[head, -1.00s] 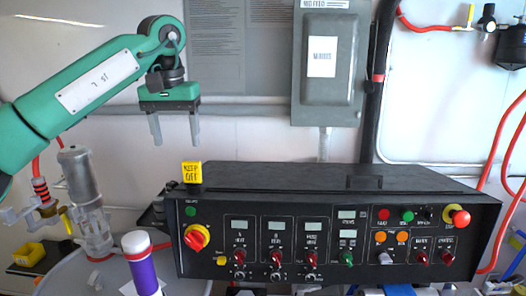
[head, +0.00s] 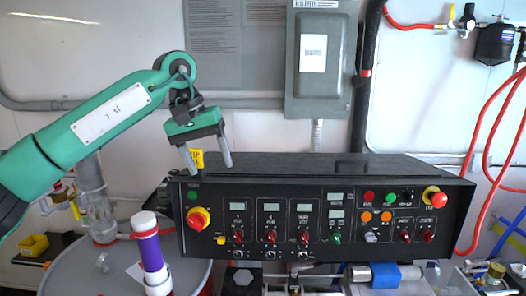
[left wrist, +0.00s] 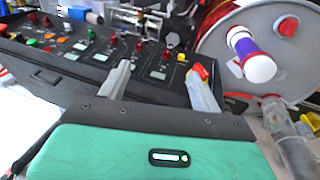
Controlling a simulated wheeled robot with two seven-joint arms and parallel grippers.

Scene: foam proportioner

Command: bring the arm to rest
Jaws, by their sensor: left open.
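My left gripper (head: 208,164) is open and empty, pointing down just above the left end of the black control panel (head: 330,205). The rotary switch also shows in the head view (head: 199,218). My right gripper is in neither view.
A drum (head: 95,275) with a purple and white cylinder (head: 150,250) stands left of the panel. A grey electrical box (head: 321,60) hangs on the wall behind. Red hoses (head: 478,150) hang at the right.

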